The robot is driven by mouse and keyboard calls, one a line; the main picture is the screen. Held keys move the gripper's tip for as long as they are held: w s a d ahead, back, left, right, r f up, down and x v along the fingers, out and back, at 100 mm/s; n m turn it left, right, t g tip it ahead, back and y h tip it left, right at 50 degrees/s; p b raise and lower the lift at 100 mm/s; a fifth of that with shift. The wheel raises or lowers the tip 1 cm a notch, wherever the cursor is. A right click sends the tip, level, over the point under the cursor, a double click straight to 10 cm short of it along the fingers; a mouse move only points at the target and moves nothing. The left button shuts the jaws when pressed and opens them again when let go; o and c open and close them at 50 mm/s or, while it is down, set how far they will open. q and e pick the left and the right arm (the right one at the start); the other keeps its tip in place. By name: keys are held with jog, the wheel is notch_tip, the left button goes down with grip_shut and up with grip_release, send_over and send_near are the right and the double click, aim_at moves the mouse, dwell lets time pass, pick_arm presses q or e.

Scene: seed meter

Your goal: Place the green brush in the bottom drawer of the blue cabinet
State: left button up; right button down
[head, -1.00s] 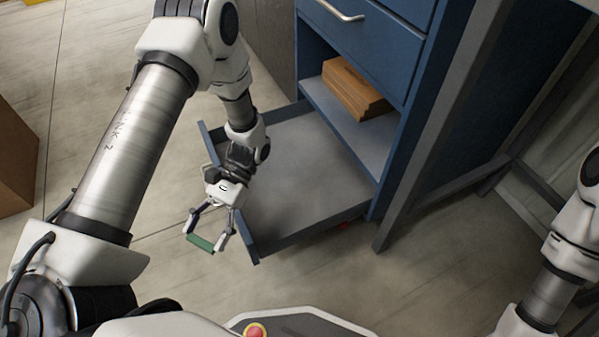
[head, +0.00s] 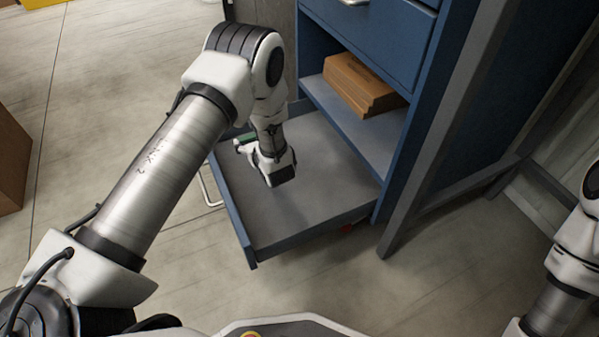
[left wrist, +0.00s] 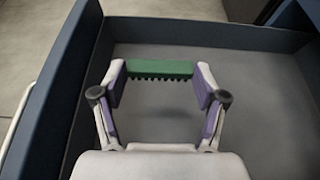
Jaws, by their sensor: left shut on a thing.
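The green brush (left wrist: 160,69) is a short green bar with dark bristles along its lower edge. My left gripper (left wrist: 160,75) is shut on the brush, one fingertip at each end, in the left wrist view. In the head view the left gripper (head: 245,146) is over the far left part of the open drawer, and only a bit of green shows there. The bottom drawer (head: 310,212) of the blue cabinet (head: 396,45) is pulled out and its visible floor is bare. The brush's height above that floor is hard to tell. My right gripper is not in view.
A brown wooden block (head: 360,86) sits on the cabinet shelf above the drawer. The drawer handle (head: 208,186) sticks out on the left. A dark grey post (head: 440,130) stands right of the cabinet.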

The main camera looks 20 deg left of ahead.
pick_arm(q)
notch_tip(320, 180, down, 10)
jog(key=b, duration=0.7)
jog(key=shift+d+f, duration=0.1)
jog(key=shift+f, duration=0.05)
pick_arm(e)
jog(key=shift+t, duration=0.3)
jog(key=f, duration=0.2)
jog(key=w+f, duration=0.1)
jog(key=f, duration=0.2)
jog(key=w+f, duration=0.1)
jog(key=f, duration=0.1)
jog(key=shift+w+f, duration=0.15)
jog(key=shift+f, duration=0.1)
pick_arm(q)
jog(key=shift+r, duration=0.2)
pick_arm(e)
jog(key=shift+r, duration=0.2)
pick_arm(q)
jog(key=o, duration=0.7)
jog(key=shift+f, duration=0.15)
jog(key=shift+o, duration=1.2)
